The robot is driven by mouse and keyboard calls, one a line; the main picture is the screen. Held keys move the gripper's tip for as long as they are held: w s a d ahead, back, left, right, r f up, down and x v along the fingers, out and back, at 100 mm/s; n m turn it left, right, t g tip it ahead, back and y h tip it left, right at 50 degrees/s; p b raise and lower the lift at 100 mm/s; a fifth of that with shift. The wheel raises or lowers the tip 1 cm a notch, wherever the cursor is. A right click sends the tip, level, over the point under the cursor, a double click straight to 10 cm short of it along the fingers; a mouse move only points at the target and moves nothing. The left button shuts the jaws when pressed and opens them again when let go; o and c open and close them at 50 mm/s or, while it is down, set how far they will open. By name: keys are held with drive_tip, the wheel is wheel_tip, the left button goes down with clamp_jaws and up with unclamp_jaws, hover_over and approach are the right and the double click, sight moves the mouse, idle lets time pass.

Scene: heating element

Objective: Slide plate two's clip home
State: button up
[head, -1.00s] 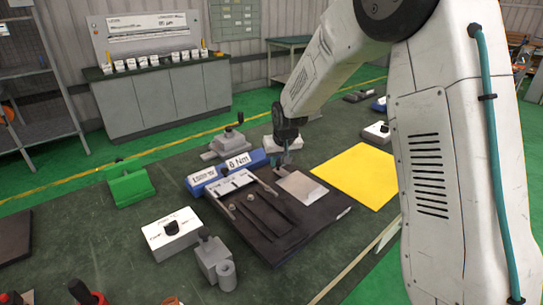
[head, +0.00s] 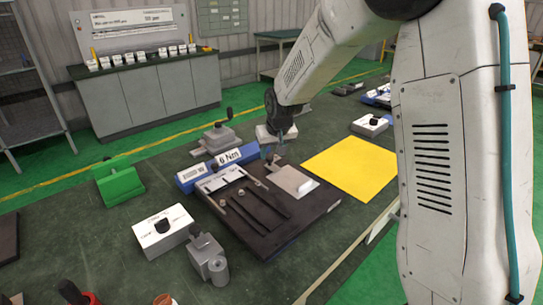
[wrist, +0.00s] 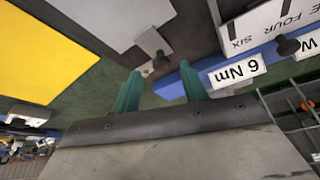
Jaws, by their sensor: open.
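A black fixture board (head: 300,222) lies on the dark green bench. It carries a light grey plate (head: 290,179), which also shows in the wrist view (wrist: 105,22), and a pale framed part (head: 222,178) with dark slots beside it. A small grey piece with a dark round knob (wrist: 152,42) stands at the plate's edge. I cannot tell whether it is plate two's clip. My gripper (head: 272,158) is at the board's far edge, near the plate. In the wrist view its two green fingers (wrist: 160,70) are apart, with the knob just beyond their tips and nothing held.
A blue block labelled 6 Nm (head: 229,157) borders the board's far side, close to my gripper. A yellow sheet (head: 350,168) lies right. A grey clamp (head: 216,138), green block (head: 118,181), white box (head: 162,231) and grey fixture (head: 208,257) stand around the board.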

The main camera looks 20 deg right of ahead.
drive_tip(key=v, duration=0.5)
idle(0.3)
drive_tip(key=g, duration=0.2)
approach(275, 172)
drive_tip(key=s, duration=0.3)
drive_tip(key=s+r, duration=0.3)
drive_tip(key=s, duration=0.8)
drive_tip(key=s+r, duration=0.4)
drive_tip(key=s, duration=0.7)
drive_tip(key=s+r+g, duration=0.1)
drive_tip(key=s+r, duration=0.3)
drive_tip(key=s, duration=0.8)
drive_tip(key=shift+d, duration=0.45)
drive_tip(key=shift+s, duration=0.1)
